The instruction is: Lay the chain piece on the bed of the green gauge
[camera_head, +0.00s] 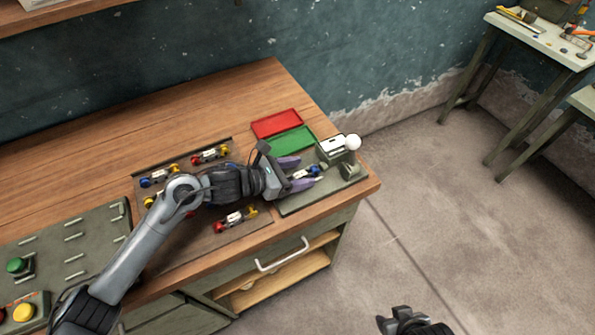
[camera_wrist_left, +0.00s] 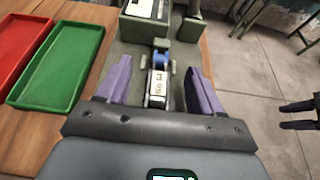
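The green gauge (camera_head: 350,172) stands at the right end of the bench, with a white ball knob and a pale plate on top. A chain piece (camera_head: 311,171) with a blue end and a pale, marked body lies at the gauge's bed. It also shows in the left wrist view (camera_wrist_left: 158,82), lengthwise between two small posts. My left gripper (camera_wrist_left: 160,88) is open, its purple fingers on either side of the piece with gaps to both. The piece's near end is partly hidden. My right gripper (camera_wrist_left: 297,115) is away from the bench, its fingers apart.
A red tray (camera_head: 276,123) and a green tray (camera_head: 291,139) lie behind my left gripper. Several other chain pieces, such as a red and yellow one (camera_head: 236,220), lie on a dark board. A grey panel with buttons (camera_head: 60,255) is at left.

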